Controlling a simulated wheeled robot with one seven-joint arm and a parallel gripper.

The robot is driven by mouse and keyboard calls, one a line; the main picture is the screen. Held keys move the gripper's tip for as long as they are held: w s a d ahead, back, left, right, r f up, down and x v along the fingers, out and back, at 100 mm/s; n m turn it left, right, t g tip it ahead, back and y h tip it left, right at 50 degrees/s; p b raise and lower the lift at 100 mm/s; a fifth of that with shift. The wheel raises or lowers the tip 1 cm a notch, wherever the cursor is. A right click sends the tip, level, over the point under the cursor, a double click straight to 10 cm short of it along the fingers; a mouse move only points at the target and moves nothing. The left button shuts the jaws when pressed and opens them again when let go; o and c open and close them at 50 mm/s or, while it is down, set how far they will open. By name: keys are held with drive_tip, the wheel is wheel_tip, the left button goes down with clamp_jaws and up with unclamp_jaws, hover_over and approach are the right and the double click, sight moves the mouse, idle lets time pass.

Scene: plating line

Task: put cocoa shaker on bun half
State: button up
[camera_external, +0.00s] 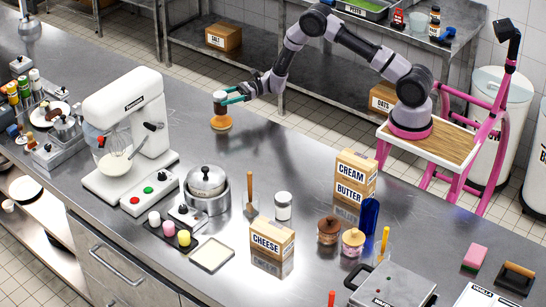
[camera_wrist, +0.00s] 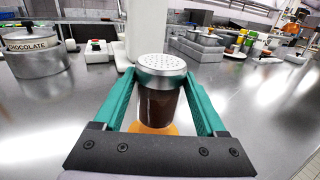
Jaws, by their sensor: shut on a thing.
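The cocoa shaker (camera_wrist: 160,103) is a dark brown jar with a perforated metal lid. My gripper (camera_external: 228,97) is shut on it, one green finger on each side in the wrist view (camera_wrist: 160,98). The shaker also shows upright in the external view (camera_external: 219,98). The bun half (camera_external: 221,123) is a round orange-brown piece on the steel counter, directly below the shaker. Its edge shows under the shaker in the wrist view (camera_wrist: 154,129). The shaker's bottom is close above the bun half; I cannot tell whether they touch.
A white stand mixer (camera_external: 128,130) stands to the left of the bun half. A lidded steel pot (camera_external: 206,188), labelled chocolate in the wrist view (camera_wrist: 36,62), stands nearer the front. Cream, butter and cheese boxes (camera_external: 271,240) are further right. The counter around the bun half is clear.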

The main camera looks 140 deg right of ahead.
drive_tip(key=shift+f, duration=1.25)
drive_tip(key=shift+f, duration=0.15)
drive_tip(key=o, duration=1.5)
